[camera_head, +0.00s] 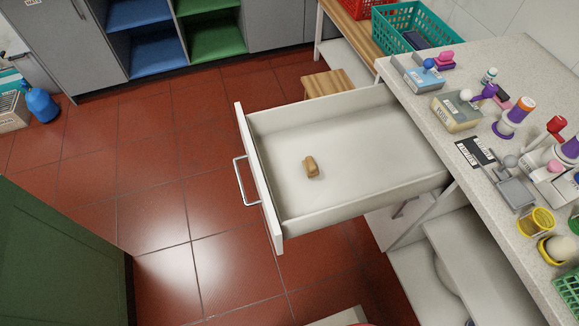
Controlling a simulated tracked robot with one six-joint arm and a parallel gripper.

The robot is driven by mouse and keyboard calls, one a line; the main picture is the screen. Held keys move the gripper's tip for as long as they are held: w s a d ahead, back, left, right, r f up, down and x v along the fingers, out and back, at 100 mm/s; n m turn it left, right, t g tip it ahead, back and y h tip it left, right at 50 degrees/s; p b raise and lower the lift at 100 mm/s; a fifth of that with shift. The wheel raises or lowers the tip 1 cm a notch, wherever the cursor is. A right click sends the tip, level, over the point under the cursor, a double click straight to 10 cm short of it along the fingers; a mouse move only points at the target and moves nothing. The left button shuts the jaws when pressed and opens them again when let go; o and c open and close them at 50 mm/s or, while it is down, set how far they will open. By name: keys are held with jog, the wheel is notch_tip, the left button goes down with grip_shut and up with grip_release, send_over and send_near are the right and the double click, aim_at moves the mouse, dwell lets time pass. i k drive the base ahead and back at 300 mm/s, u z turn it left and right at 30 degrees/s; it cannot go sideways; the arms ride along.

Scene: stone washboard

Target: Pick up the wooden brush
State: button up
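A small tan-brown, wood-coloured object (311,166) lies in the open white drawer (350,207). It may be the wooden brush, but it is too small in the picture for me to make out bristles. It lies apart from the drawer's walls, nearer the front panel, and nothing covers it. My gripper is not in view.
The drawer juts out left from under a speckled counter (448,146) crowded with bottles and boxes. A green cabinet (58,262) stands at lower left. A wooden stool (328,83) stands behind the drawer. The red tiled floor (165,215) left of the drawer is clear.

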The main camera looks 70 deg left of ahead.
aim_at(310, 168)
jog(key=u, duration=2.45)
jog(key=k, duration=0.65)
jog(key=u, duration=0.6)
jog(key=i, duration=0.65)
jog(key=u, duration=0.45)
